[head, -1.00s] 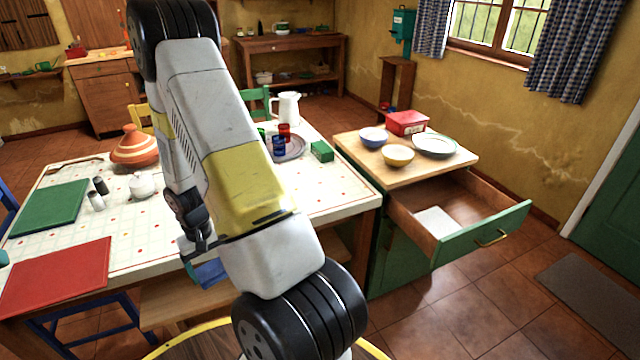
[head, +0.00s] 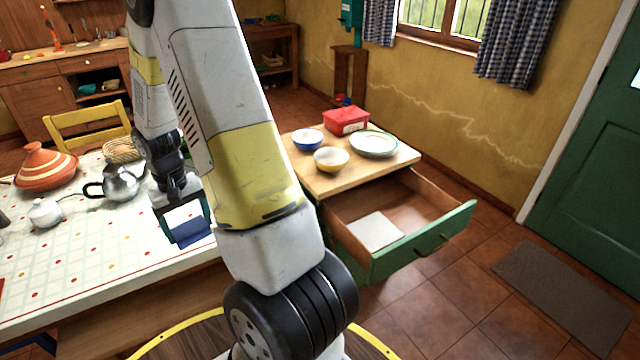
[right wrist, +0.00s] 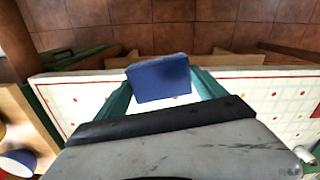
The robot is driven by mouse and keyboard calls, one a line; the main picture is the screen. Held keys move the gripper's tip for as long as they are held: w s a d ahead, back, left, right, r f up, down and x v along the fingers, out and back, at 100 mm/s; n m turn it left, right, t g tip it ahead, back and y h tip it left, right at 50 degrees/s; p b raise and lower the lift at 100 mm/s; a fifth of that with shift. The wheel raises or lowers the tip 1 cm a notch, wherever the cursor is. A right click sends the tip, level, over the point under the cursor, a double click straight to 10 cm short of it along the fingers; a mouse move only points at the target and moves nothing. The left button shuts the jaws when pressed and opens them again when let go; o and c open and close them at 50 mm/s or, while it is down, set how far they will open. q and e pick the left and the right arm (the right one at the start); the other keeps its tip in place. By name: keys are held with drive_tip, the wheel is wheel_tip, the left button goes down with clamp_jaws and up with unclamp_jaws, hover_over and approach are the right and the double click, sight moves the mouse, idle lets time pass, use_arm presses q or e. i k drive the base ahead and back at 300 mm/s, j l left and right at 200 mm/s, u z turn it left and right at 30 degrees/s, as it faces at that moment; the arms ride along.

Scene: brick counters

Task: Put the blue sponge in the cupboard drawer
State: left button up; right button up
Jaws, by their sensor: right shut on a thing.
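The blue sponge (head: 193,233) is held by my right gripper (head: 184,220), whose teal fingers are shut on its two sides. In the head view they are in front of the white table's right end, left of the drawer. In the right wrist view the sponge (right wrist: 159,79) sits between the fingertips, with the table behind it. The green cupboard drawer (head: 424,242) is pulled open, and a flat white thing (head: 376,231) lies inside it. The sponge is outside the drawer and apart from it. My left gripper is not in view.
The cupboard's wooden top (head: 318,183) holds a blue bowl (head: 308,139), a yellow bowl (head: 331,159), a plate (head: 374,143) and a red box (head: 346,121). The table (head: 75,262) carries a tagine (head: 45,167) and a metal teapot (head: 118,183).

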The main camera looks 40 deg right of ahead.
sight(408, 218)
drive_tip(key=k+l+z, duration=0.1)
drive_tip(key=l, duration=0.6)
drive_tip(key=k+l+z, duration=0.1)
drive_tip(key=l, duration=0.65)
drive_tip(key=k+l+z, duration=0.15)
drive_tip(key=l, duration=0.6)
drive_tip(key=k+l+z, duration=0.1)
drive_tip(key=l, duration=0.65)
drive_tip(key=j, duration=0.1)
drive_tip(key=k, duration=0.05)
